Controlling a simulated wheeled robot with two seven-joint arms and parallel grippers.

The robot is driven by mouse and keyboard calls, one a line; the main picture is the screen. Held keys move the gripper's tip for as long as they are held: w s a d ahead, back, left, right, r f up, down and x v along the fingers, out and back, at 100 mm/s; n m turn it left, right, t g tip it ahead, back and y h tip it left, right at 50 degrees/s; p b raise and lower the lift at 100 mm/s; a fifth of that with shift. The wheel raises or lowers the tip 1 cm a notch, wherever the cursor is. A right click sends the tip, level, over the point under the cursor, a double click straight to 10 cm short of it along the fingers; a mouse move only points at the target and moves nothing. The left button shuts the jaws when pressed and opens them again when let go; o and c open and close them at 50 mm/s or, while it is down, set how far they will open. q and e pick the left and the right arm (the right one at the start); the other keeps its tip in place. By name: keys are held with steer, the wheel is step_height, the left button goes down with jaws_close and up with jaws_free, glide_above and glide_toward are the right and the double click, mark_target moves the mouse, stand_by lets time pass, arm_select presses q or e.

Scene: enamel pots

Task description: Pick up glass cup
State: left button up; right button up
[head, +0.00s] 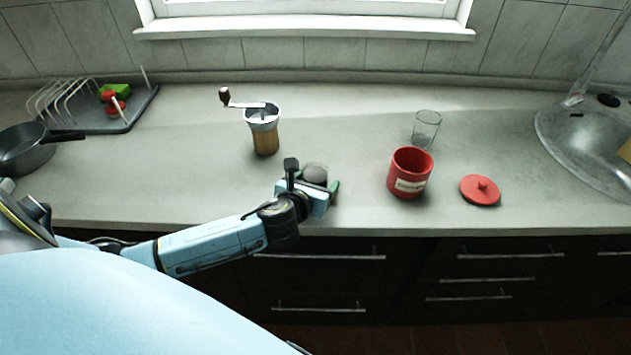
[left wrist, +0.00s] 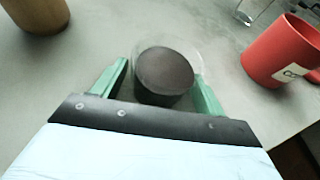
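A clear glass cup with a dark round base or content (left wrist: 166,72) is between the green fingers of my left gripper (left wrist: 162,70) in the left wrist view. In the head view the glass cup (head: 315,172) shows as a small greyish round shape at my left gripper (head: 318,184), near the counter's front edge. The fingers are spread on both sides of the cup. No clear grip on it shows, and whether they touch it is hard to tell. My right gripper is not in view.
A second clear glass (head: 426,128) stands behind a red enamel mug (head: 409,174), with a red lid (head: 480,190) to its right. A coffee grinder (head: 265,138) stands behind my left gripper. A pan (head: 24,153) and dish rack (head: 130,123) are left, a sink (head: 560,125) right.

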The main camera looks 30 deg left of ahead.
arm_select(q)
steer(key=c, duration=0.9)
